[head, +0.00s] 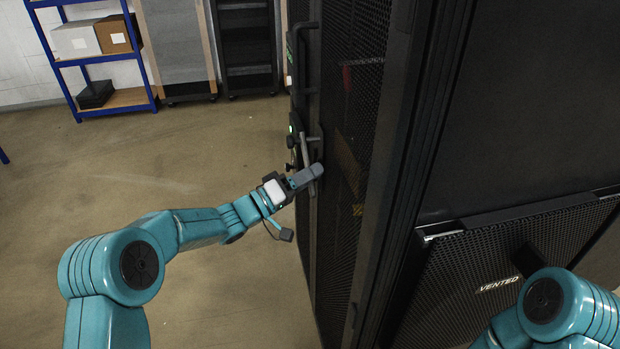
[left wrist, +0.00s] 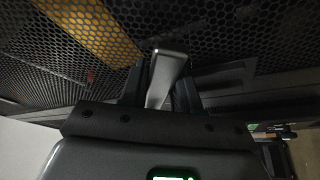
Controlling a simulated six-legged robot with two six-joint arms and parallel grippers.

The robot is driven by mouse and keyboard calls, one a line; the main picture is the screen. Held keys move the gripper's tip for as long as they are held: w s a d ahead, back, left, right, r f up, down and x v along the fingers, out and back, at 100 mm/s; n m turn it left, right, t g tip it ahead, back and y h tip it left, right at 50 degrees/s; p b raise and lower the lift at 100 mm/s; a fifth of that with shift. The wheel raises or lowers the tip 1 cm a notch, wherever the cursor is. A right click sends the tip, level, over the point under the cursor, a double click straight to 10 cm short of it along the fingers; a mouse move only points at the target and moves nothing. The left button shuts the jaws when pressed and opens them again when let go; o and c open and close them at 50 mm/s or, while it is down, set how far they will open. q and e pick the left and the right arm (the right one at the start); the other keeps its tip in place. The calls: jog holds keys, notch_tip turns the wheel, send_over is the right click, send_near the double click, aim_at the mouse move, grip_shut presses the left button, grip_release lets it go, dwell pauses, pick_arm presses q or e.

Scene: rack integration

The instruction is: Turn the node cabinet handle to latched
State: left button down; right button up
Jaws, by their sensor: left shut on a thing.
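The node cabinet (head: 345,230) is a tall black cabinet with a perforated mesh door, which also fills the upper part of the left wrist view (left wrist: 230,25). Its grey metal handle (head: 305,150) is on the door's left edge, roughly upright in the head view. My left gripper (head: 315,173) is shut on the handle at its lower part. In the left wrist view the handle (left wrist: 165,75) shows between the two dark fingers. The contact itself is partly hidden.
A black panel marked VENTED (head: 530,260) stands to the right of the cabinet. A blue shelf (head: 65,62) with boxes stands at the back left, beside dark racks (head: 247,45). The floor (head: 120,190) left of the cabinet is clear.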

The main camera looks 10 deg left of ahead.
pick_arm(q)
jog(key=c, duration=0.9)
grip_release()
jog(key=b+v, duration=0.2)
jog(key=v, duration=1.4)
jog(key=shift+a, duration=0.2)
